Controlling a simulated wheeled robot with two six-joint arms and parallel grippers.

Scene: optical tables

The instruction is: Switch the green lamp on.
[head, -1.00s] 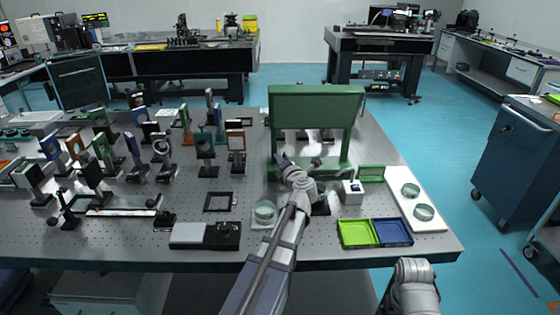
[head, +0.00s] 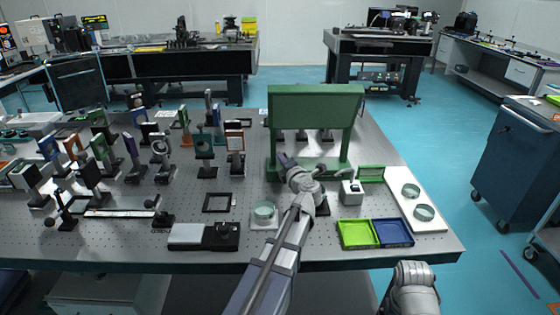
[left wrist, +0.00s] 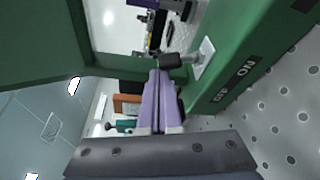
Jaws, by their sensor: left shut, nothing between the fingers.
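The green lamp (head: 316,103) stands on the bench as a wide green hood on two posts. In the left wrist view its green body (left wrist: 262,30) bears a pale switch plate (left wrist: 204,58) with a dark lever (left wrist: 174,60), and an ON label beside it. My left gripper (head: 284,160) is shut and empty in front of the lamp, low between its posts. In the left wrist view its purple fingertips (left wrist: 160,74) are close to the lever's end; I cannot tell if they touch. Whether the lamp is lit is unclear.
A small white box (head: 352,192) stands right of my left gripper. Nearer are a green tray (head: 357,234), a blue tray (head: 394,232) and a glass dish (head: 264,212). Many optical mounts crowd the bench's left side. A white board (head: 413,200) lies at the right.

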